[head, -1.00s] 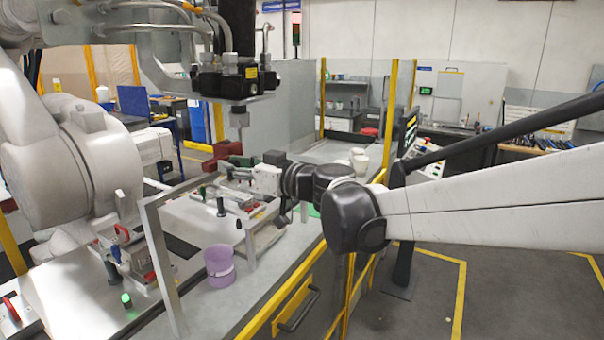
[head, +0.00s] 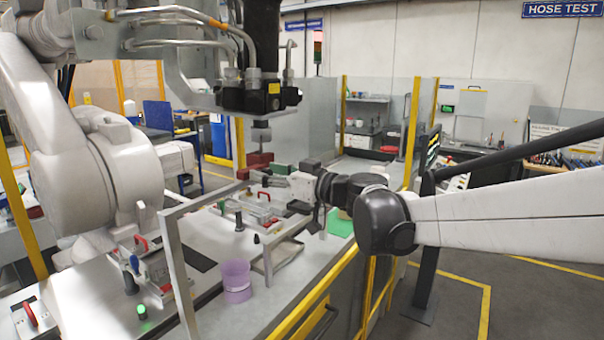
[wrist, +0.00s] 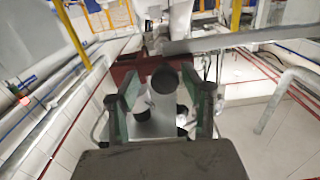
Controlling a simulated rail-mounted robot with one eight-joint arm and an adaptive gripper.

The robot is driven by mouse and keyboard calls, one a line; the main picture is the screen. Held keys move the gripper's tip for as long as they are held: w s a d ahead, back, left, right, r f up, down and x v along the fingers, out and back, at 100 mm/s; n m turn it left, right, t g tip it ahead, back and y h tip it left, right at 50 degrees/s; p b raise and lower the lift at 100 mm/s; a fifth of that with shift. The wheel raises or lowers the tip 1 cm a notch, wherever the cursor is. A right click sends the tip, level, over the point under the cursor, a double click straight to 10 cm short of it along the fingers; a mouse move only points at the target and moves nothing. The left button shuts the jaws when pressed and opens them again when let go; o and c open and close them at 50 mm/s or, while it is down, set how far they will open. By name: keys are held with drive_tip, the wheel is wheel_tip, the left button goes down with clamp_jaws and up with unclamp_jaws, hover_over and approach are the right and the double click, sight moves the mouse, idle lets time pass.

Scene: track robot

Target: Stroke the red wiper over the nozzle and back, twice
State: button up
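The dark red wiper (head: 258,159) is at the end of my gripper (head: 281,169), which reaches in from the right over the bench. The grey nozzle (head: 261,133) points down from the black valve block; in the head view the wiper shows just below it. I cannot tell if they touch. In the wrist view, my gripper (wrist: 158,86) has its green-padded fingers apart, with the red wiper (wrist: 124,66) at their tips. A dark round end between the fingers is unclear.
A lilac cup (head: 236,281) stands on the bench beside a grey metal frame (head: 178,270). A fixture with red-handled clamps (head: 142,243) is at left. A large white robot arm (head: 110,165) stands close behind. Yellow rails edge the bench.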

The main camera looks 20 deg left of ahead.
drive_tip(key=v, duration=1.2)
drive_tip(key=p+x, duration=0.1)
drive_tip(key=x, duration=0.3)
drive_tip(key=p+x, duration=0.1)
drive_tip(key=x, duration=0.3)
drive_tip(key=p+x, duration=0.1)
drive_tip(key=x, duration=0.3)
drive_tip(key=shift+s+a, duration=0.2)
drive_tip(key=shift+s, duration=0.1)
clamp_jaws()
idle(0.3)
